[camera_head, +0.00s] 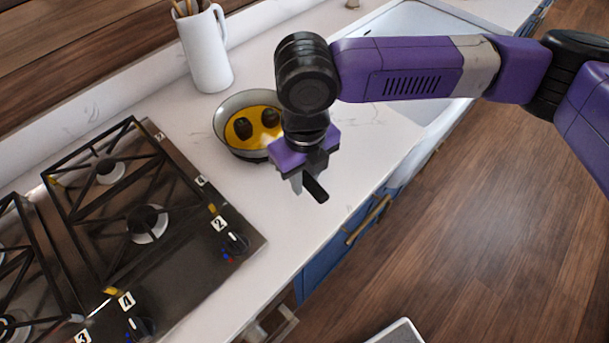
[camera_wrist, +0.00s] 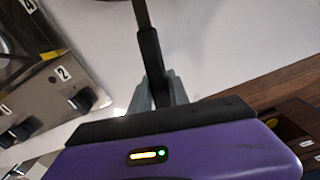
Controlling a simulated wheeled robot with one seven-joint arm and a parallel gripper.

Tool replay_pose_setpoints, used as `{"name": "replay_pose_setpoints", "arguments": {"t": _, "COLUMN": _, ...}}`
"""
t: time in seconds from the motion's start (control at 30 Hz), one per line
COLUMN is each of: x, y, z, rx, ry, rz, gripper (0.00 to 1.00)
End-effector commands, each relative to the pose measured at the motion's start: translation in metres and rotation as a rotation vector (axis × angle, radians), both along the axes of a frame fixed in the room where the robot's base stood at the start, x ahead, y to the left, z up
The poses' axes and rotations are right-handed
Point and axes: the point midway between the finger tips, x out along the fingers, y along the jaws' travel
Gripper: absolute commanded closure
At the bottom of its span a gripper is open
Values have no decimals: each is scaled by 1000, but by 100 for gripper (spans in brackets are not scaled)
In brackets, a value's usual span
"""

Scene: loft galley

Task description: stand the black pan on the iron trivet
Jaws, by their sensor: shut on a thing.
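The black pan (camera_head: 262,155) is in the head view on or just above the white counter, right of the stove; I cannot tell if it touches. It holds something yellow with two dark lumps. My gripper (camera_head: 306,180) is shut on the pan's handle (camera_head: 317,190), which points toward the counter's front edge. In the wrist view the dark handle (camera_wrist: 149,48) runs up from between the jaws of my gripper (camera_wrist: 160,92). My wrist hides part of the pan's right side. I see no separate iron trivet in either view.
A stove (camera_head: 190,250) with black grates and numbered knobs fills the left. A white pitcher (camera_head: 207,55) with wooden utensils stands behind the pan. A white sink (camera_head: 405,25) lies to the right at the back. The counter (camera_head: 350,165) is clear right of my gripper.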

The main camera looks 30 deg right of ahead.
Motion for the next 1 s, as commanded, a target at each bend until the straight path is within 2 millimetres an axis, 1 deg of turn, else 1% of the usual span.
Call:
{"name": "replay_pose_setpoints", "arguments": {"t": 0.23, "x": 1, "y": 0, "z": 1, "rx": 0, "ry": -3, "rz": 0, "gripper": 100}}
{"name": "replay_pose_setpoints", "arguments": {"t": 0.77, "x": 1, "y": 0, "z": -7, "rx": 0, "ry": -3, "rz": 0, "gripper": 100}}
{"name": "replay_pose_setpoints", "arguments": {"t": 0.97, "x": 1, "y": 0, "z": -7, "rx": 0, "ry": -3, "rz": 0, "gripper": 100}}
{"name": "replay_pose_setpoints", "arguments": {"t": 1.0, "x": 1, "y": 0, "z": -7, "rx": 0, "ry": -2, "rz": 0, "gripper": 72}}
